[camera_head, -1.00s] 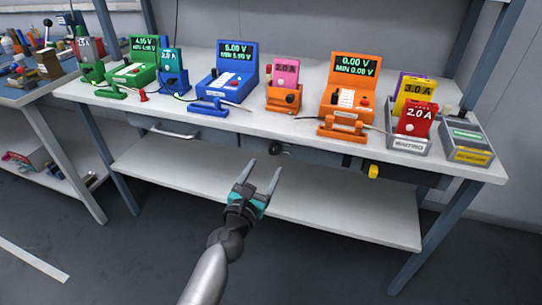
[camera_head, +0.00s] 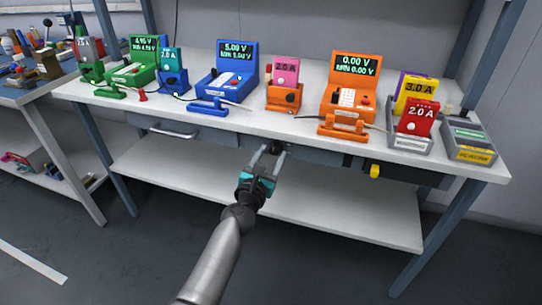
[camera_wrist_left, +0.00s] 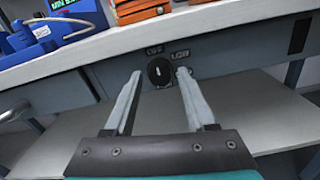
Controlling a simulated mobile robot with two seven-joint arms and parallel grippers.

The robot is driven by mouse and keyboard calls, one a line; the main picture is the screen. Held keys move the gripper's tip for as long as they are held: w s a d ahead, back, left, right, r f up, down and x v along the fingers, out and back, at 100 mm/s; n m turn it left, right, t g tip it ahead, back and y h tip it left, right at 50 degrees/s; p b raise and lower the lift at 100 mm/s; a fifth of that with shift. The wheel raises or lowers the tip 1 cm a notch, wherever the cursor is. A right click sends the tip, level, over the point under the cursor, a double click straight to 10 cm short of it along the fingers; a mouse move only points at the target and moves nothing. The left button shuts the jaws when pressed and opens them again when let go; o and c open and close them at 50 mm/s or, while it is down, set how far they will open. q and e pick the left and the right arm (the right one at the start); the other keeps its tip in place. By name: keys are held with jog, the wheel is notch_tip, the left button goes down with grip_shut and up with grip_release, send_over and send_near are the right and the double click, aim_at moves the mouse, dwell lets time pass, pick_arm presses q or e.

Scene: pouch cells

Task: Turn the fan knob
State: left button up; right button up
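The fan knob (camera_wrist_left: 160,71) is a round black dial with a white pointer mark, set in the grey front panel under the bench top. The mark stands roughly upright in the left wrist view. Labels reading OFF and LOW sit above it. My left gripper (camera_head: 272,148) is open in front of the panel. In the left wrist view its two grey fingers (camera_wrist_left: 160,74) stand one on each side of the knob, with gaps between; whether the tips reach its depth I cannot tell. My right gripper is not in view.
A yellow knob (camera_head: 374,171) sticks out under the bench to the right. A drawer handle (camera_head: 175,132) is at the left. The white bench top (camera_head: 455,170) above carries blue and orange (camera_head: 352,85) meters and cell holders. A lower shelf (camera_head: 330,215) is bare.

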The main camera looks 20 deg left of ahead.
pick_arm(q)
grip_shut()
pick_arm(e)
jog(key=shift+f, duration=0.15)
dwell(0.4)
